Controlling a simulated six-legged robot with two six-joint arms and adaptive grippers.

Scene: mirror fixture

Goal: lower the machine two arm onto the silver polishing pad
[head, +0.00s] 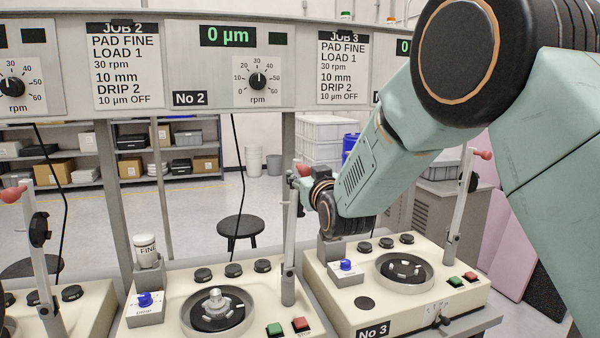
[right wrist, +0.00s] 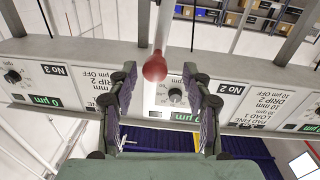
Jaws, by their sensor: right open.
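The machine two arm (head: 289,245) is a grey bar standing upright at the right rear of the middle machine. Its red knob (right wrist: 155,66) shows in the right wrist view between the fingertips of my right gripper (right wrist: 160,82), with gaps on both sides. My right gripper (head: 300,182) is open at the top of the bar in the head view, partly hiding the knob. The polishing pad (head: 237,312) on machine two is a round disc, dark on top, in a silver-grey ring, with a small silver piece (head: 215,300) at its middle. My left gripper is not in view.
Machine three (head: 330,285) stands to the right, its own bar (head: 458,215) upright. A bottle (head: 146,250) and a blue knob (head: 145,299) are left of the pad. Green (head: 274,329) and red (head: 300,324) buttons are at the front. The sign panel (head: 270,97) hangs above.

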